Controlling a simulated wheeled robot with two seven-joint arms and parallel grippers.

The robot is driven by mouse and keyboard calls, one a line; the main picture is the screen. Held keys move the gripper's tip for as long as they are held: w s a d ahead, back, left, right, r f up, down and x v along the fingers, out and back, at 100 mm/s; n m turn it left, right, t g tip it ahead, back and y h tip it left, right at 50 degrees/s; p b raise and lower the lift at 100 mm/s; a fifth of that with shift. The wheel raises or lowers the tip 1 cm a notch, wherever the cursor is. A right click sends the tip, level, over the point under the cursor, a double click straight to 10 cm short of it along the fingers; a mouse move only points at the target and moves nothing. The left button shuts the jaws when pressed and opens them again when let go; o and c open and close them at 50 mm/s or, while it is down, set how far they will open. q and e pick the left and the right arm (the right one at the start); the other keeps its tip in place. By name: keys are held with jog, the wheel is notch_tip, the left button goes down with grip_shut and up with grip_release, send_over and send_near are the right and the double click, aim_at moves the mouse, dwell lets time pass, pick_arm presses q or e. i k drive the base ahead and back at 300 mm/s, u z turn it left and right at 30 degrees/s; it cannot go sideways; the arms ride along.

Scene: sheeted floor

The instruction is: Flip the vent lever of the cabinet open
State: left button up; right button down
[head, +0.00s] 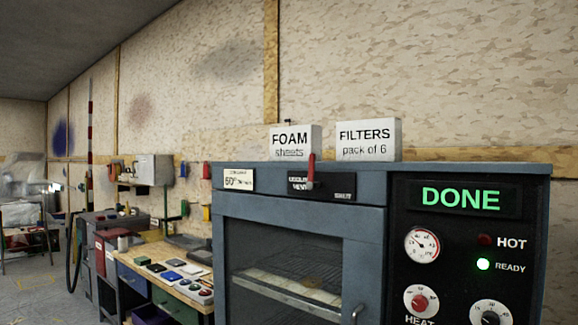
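The cabinet (301,212) is a blue-grey oven-like box at the right, with a closed glass-fronted door. The vent lever (311,168) is a red handle standing upright on a dark plate at the top of the cabinet's front, above the door. The plate carries small white lettering, partly covered by the lever, with "VENT" readable. Neither of my grippers shows in the head view.
Boxes marked FOAM (296,142) and FILTERS (368,140) stand on the cabinet top. The control panel (462,255) reads DONE, with a green READY lamp lit. A workbench (158,250) with several small items stands to the left.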

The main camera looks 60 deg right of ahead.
aim_at(309, 185)
jog(key=z, duration=0.7)
jog(key=i, duration=0.95)
jog(key=z, duration=1)
